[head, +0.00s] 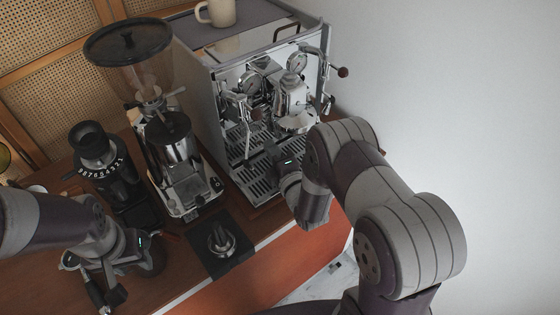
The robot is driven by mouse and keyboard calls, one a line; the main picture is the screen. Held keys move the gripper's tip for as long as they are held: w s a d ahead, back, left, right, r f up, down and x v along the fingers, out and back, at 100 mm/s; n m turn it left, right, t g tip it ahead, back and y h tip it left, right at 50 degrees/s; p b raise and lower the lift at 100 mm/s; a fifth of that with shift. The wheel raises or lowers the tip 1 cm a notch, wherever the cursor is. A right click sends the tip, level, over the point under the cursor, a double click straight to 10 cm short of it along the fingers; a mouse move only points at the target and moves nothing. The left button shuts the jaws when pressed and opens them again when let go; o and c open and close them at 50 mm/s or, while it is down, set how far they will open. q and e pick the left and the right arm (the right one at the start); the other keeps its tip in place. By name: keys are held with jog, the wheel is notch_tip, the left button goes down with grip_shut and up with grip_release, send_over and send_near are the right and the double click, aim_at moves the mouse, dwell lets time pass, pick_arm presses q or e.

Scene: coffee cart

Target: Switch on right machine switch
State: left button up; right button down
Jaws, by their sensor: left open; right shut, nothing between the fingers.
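The espresso machine (196,82) stands at the back centre of the cart, with a chrome front, gauges and a drip tray (252,178). I cannot make out its right switch. My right arm reaches in from the right, in front of the machine's lower right front. My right gripper (273,150) is shut and empty, close to the front above the drip tray. Its fingertips are small and dark, and I cannot tell whether they touch anything. My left gripper (92,287) is open and empty at the lower left, over the counter, well away from the machine.
A grinder with a dark hopper (130,55) stands left of the machine, and a smaller black grinder (97,150) is further left. A tamper (221,240) sits on a black mat (209,262) near the front edge. A cup (221,12) stands on the machine.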

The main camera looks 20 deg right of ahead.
jog(key=w, duration=0.1)
jog(key=w+a, duration=0.1)
jog(key=w, duration=0.1)
jog(key=shift+w+a+f+b, duration=0.1)
jog(key=shift+a+f+b, duration=0.1)
jog(key=shift+b, duration=0.15)
jog(key=shift+w+r, duration=0.1)
jog(key=shift+r, duration=0.05)
jog(key=shift+d+r, duration=0.1)
jog(key=shift+d, duration=0.1)
jog(key=shift+r+p, duration=0.85)
jog(key=shift+r, duration=0.3)
pick_arm(q)
jog(key=shift+w+a+r+p, duration=0.1)
jog(key=shift+a+r+p, duration=0.2)
jog(key=shift+r+p, duration=0.35)
pick_arm(e)
send_near(260, 129)
jog(key=shift+s+f, duration=0.55)
jog(key=shift+s, duration=0.1)
pick_arm(q)
jog(key=shift+w, duration=0.1)
